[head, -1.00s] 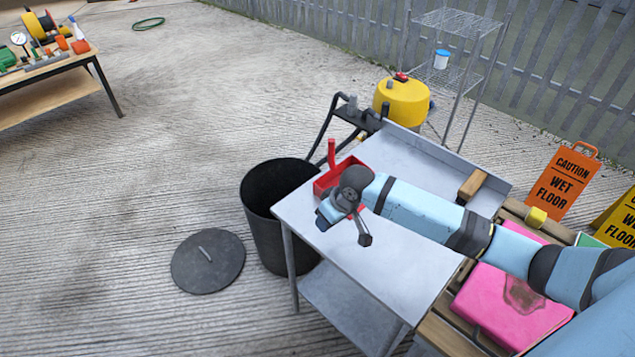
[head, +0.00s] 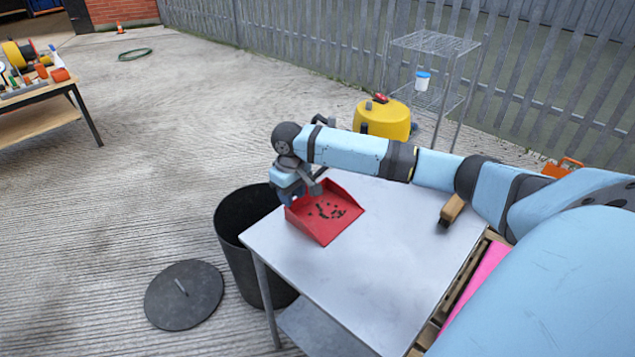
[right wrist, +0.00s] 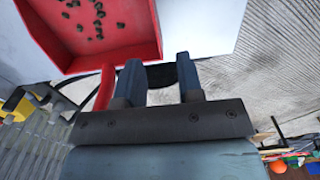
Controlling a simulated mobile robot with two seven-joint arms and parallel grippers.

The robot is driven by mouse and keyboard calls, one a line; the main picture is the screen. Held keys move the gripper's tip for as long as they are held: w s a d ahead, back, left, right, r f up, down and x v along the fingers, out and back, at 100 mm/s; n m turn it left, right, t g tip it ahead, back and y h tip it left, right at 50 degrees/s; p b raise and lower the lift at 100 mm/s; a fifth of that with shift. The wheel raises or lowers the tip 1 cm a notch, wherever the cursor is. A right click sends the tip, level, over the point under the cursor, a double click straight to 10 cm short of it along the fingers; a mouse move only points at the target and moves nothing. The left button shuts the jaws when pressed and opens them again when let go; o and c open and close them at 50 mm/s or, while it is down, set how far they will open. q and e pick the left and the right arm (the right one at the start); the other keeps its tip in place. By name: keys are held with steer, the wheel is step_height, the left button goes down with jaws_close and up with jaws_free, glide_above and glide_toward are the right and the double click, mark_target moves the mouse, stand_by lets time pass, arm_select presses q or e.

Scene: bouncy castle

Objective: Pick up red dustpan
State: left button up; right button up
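The red dustpan (head: 326,212) lies on the grey metal table (head: 390,270), near its left edge, with dark bits in its pan. My right gripper (head: 290,198) is at the dustpan's left back side. In the right wrist view, the two fingers of my right gripper (right wrist: 158,64) stand apart with nothing seen between them. The dustpan (right wrist: 100,30) shows there at the upper left, and its red handle (right wrist: 105,88) is just left of the left finger, outside the gap. In the head view the handle is hidden by my gripper. My left gripper is not in view.
A black bin (head: 233,225) stands against the table's left side, its lid (head: 185,295) on the ground. A wooden-backed brush (head: 452,210) lies at the table's right. The table's front half is clear.

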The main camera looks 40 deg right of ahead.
mark_target(295, 216)
steer(key=f+b, duration=0.1)
steer(key=f, duration=0.7)
steer(key=shift+d+f, duration=0.2)
steer(key=shift+s, duration=0.1)
jaws_close()
